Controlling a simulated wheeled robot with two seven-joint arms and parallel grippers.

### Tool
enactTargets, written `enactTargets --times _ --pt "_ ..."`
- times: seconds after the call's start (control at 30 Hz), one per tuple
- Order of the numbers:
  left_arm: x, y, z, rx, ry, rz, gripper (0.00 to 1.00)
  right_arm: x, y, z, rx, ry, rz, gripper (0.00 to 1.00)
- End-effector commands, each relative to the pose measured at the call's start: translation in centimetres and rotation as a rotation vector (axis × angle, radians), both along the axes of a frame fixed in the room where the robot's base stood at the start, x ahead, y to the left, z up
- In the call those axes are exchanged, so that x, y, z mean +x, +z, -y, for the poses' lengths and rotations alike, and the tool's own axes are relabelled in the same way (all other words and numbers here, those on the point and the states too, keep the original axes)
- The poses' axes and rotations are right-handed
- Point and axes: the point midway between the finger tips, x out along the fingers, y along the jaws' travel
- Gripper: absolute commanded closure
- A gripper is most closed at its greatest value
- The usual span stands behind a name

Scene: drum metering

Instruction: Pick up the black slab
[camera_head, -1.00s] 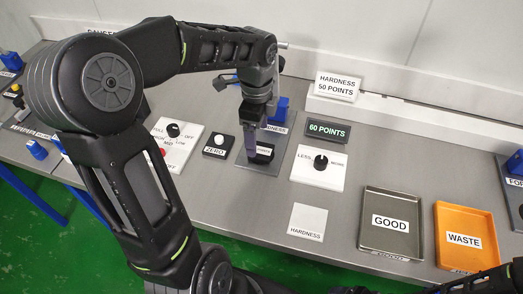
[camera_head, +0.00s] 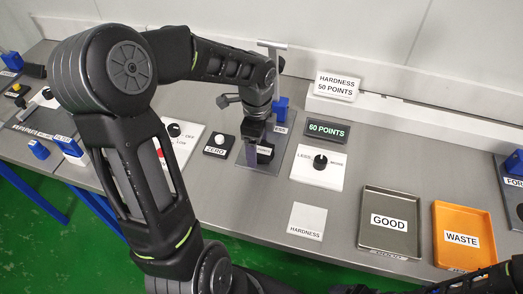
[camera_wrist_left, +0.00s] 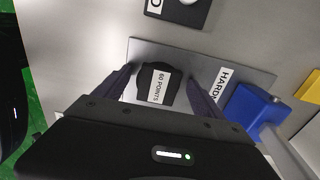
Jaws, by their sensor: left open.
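The black slab (camera_head: 267,156) lies on the grey hardness plate (camera_head: 247,181) and bears a white label. In the left wrist view the slab (camera_wrist_left: 158,86) has a rounded outline, and its label reads 60 POINTS. My left gripper (camera_head: 256,148) points down over the plate, right at the slab, and hides part of it in the head view. In the left wrist view the open fingers of my left gripper (camera_wrist_left: 160,76) stand on either side of the slab, with a gap showing at each side.
A blue block (camera_head: 281,108) stands at the plate's back edge; a post rises there. The ZERO button box (camera_head: 217,145) is left, the LESS/MORE knob box (camera_head: 318,167) right. A 60 POINTS display (camera_head: 327,131), GOOD tray (camera_head: 413,246) and WASTE tray (camera_head: 487,223) are farther right.

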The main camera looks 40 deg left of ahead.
Motion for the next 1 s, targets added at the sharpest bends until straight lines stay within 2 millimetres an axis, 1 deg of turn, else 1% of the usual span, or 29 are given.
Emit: enactTargets --times 0.3,1.0 --pt "0.0 0.03 0.0 0.0 0.0 0.0 0.21 -0.01 0.0 -0.01 0.0 0.0 0.0 0.16" --pt "0.0 0.03 0.0 0.0 0.0 0.0 0.78 0.0 0.0 -0.01 0.0 0.0 0.0 0.16"
